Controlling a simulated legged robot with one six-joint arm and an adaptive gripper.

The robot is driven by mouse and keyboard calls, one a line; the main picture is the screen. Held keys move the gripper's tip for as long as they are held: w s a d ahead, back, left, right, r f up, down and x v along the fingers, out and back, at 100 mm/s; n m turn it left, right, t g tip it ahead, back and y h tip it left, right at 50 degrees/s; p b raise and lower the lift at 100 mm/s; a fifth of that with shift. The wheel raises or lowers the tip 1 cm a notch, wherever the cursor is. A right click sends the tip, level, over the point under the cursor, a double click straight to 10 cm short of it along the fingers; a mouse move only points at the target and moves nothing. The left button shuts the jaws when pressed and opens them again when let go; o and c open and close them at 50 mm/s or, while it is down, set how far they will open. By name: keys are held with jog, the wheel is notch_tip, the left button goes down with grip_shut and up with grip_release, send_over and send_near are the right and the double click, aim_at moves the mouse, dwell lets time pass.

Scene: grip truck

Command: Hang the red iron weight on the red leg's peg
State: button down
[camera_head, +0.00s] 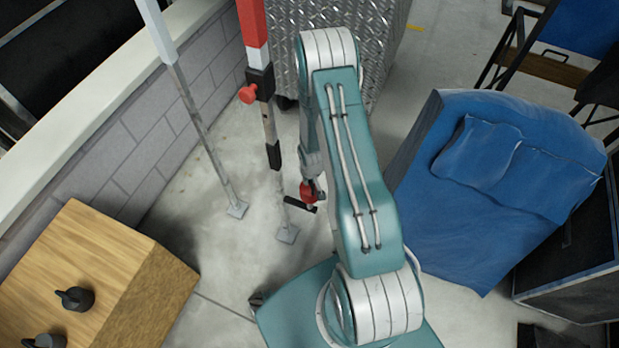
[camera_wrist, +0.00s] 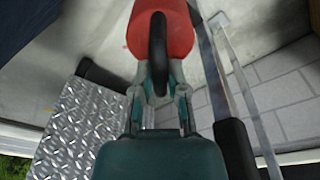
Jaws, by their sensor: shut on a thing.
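The red iron weight (camera_wrist: 160,35) hangs in my gripper (camera_wrist: 160,85), which is shut on its black loop handle in the wrist view. In the head view the weight (camera_head: 308,191) shows as a small red shape at the end of my arm, partly hidden by my gripper (camera_head: 313,180). The red leg (camera_head: 253,25) stands to its left, with a black bracket and a red knob (camera_head: 247,94) higher up. A short dark bar (camera_head: 299,204) shows beside the leg's lower part, near the weight; whether it is the peg, or touches the weight, I cannot tell.
A white-topped leg (camera_head: 205,140) stands left of the red leg, before a grey block wall (camera_head: 130,170). A wooden box (camera_head: 80,255) with dark weights is at lower left. A blue-covered seat (camera_head: 480,200) is at right. A metal tread-plate box (camera_head: 320,30) stands behind.

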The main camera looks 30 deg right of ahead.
aim_at(310, 189)
jog(key=shift+w+f, duration=0.1)
jog(key=shift+f, duration=3.95)
jog(key=shift+f, duration=0.6)
jog(key=c, duration=0.6)
grip_release()
jog(key=r, duration=0.4)
jog(key=s+r, duration=0.1)
jog(key=r, duration=0.2)
jog(key=s+r, duration=0.1)
jog(key=r, duration=0.3)
jog(key=shift+a+r, duration=0.25)
jog(key=shift+r, duration=0.1)
jog(key=shift+w, duration=0.1)
